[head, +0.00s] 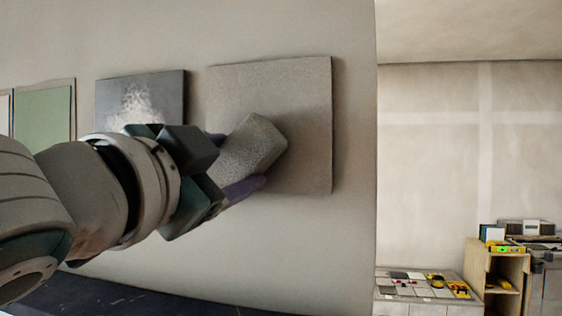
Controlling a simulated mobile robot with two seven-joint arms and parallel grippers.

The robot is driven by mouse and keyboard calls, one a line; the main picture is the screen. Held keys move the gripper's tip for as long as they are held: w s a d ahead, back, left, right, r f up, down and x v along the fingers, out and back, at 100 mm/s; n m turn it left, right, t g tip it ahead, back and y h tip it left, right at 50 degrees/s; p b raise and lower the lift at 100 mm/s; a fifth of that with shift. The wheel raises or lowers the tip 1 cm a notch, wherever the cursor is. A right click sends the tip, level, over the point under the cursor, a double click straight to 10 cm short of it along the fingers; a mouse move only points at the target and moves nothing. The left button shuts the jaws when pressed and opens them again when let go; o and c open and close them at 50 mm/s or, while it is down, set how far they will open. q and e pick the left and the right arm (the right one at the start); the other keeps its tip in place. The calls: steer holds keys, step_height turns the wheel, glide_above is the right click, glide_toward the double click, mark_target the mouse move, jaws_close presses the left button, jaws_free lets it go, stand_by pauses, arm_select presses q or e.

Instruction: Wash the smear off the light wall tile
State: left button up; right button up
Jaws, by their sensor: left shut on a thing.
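The light wall tile (300,90) is a grey, speckled square on the wall, right of the dark tile. My left gripper (236,163) reaches in from the left with purple fingertips, shut on a grey, grainy sponge-like block (258,140). The block is in front of the middle and lower left of the light tile; I cannot tell if it touches. No smear shows on the visible part of this tile; the part behind the block and gripper is hidden. My right gripper is not in view.
A dark tile (168,88) with a whitish patch hangs to the left, partly behind my gripper. A green panel (44,112) is farther left. At lower right stand a low table (400,292) with small items and a wooden shelf unit (487,262).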

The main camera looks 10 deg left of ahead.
arm_select(q)
steer(key=shift+w, duration=0.4)
steer(key=shift+d, duration=0.1)
steer(key=shift+s+d, duration=0.1)
steer(key=shift+d, duration=1.85)
steer(key=shift+w+a+p, duration=0.15)
steer(key=shift+a+p, duration=0.1)
steer(key=shift+a, duration=0.55)
steer(key=shift+w+a+p, duration=0.1)
steer(key=shift+a+p, duration=0.1)
steer(key=shift+a, duration=0.55)
steer(key=shift+w+a+f, duration=0.1)
steer(key=shift+a, duration=0.6)
steer(key=shift+c, duration=0.5)
steer(key=s+p, duration=0.1)
steer(key=s, duration=0.4)
steer(key=shift+d, duration=0.1)
steer(key=shift+s, duration=0.55)
